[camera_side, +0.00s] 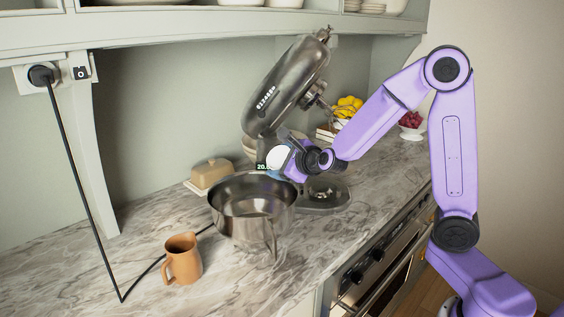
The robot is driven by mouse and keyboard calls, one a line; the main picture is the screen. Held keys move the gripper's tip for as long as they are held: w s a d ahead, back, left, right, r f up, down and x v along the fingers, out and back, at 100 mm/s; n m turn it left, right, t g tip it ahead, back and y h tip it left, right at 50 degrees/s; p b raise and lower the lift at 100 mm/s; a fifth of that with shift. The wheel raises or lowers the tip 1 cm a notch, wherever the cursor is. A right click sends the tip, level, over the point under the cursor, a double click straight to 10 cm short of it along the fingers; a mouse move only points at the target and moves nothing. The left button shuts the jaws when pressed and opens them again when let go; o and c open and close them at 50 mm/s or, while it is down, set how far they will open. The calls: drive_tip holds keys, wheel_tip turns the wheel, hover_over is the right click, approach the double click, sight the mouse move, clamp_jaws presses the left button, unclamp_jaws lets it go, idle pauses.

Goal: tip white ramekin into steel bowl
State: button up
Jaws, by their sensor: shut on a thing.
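The steel bowl (226,212) stands on the marble counter in front of the stand mixer, with its open top facing up. My gripper (286,163) is above the bowl's back right rim and is shut on the white ramekin (278,157). The ramekin shows as a small white round shape, apparently tipped on its side. Its contents and the fingertips are too small to make out.
The stand mixer (285,88) has its head raised close behind my gripper. An orange mug (184,259) stands front left of the bowl. A butter dish (211,175) is behind it. A black cord (82,187) hangs on the left. Counter at front right is clear.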

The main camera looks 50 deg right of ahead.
sight(272, 168)
drive_tip(key=n, duration=0.1)
drive_tip(key=n+h, duration=0.1)
drive_tip(key=shift+a+n+h, duration=0.3)
drive_tip(key=n, duration=0.1)
drive_tip(key=n+t+h, duration=0.1)
drive_tip(key=shift+a+r+n+h, duration=0.1)
drive_tip(key=shift+a+n+h, duration=0.2)
drive_tip(key=shift+a+n, duration=0.1)
drive_tip(key=n+t, duration=0.1)
drive_tip(key=n, duration=0.1)
drive_tip(key=a+r+n+h, duration=0.1)
drive_tip(key=n, duration=0.1)
drive_tip(key=shift+a+r+t, duration=0.1)
drive_tip(key=shift+a+t, duration=0.05)
drive_tip(key=shift+t, duration=0.25)
drive_tip(key=n, duration=0.2)
drive_tip(key=a+n+t, duration=0.1)
drive_tip(key=shift+r+h, duration=0.25)
drive_tip(key=shift+h, duration=0.05)
drive_tip(key=m+g, duration=0.1)
drive_tip(key=m, duration=0.2)
drive_tip(key=shift+d, duration=0.15)
drive_tip(key=m, duration=0.1)
drive_tip(key=m+g+y, duration=0.1)
drive_tip(key=shift+d+f+m, duration=0.15)
drive_tip(key=shift+f+m, duration=0.15)
drive_tip(key=shift+m, duration=0.1)
